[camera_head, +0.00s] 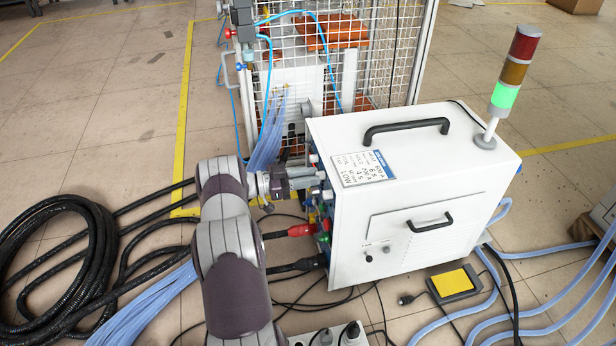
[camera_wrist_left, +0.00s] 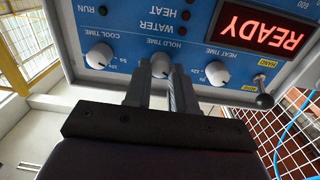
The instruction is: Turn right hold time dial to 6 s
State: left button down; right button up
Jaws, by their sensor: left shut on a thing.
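The white induction heater (camera_head: 345,235) stands right of my left arm in the head view, its control panel facing left and mostly hidden by the angle. The left wrist view shows the blue panel (camera_wrist_left: 85,18) upside down. The white hold time dial (camera_wrist_left: 159,62) is in the middle, between the cool time dial (camera_wrist_left: 99,56) and the heat time dial (camera_wrist_left: 217,72). My left gripper (camera_wrist_left: 160,76) is shut on the hold time dial, one finger on each side. The fingers hide much of its scale, so its setting cannot be read. My right gripper is not in view.
A toggle switch (camera_wrist_left: 263,98) and a red READY display (camera_wrist_left: 262,30) are near the heat time dial. A red plug (camera_head: 301,230) and cables sit below the gripper. A wire cage (camera_head: 385,70) stands behind. A signal tower (camera_head: 506,95) glows green.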

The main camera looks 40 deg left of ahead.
pick_arm(q)
jog(key=shift+s+d+f+m+y+b, duration=0.15)
jog(key=shift+m+b, duration=0.15)
jog(key=shift+m, duration=3.75)
jog(key=shift+w+a+r+m+y+b, duration=0.15)
jog(key=shift+m+b, duration=0.1)
jog(key=shift+m, duration=3.8)
jog(key=shift+s+d+f, duration=0.1)
jog(key=c, duration=0.9)
grip_release()
jog(key=shift+c, duration=0.2)
jog(key=p+v, duration=0.3)
jog(key=v, duration=0.9)
jog(key=shift+s+a+p, duration=0.25)
jog(key=shift+p, duration=0.05)
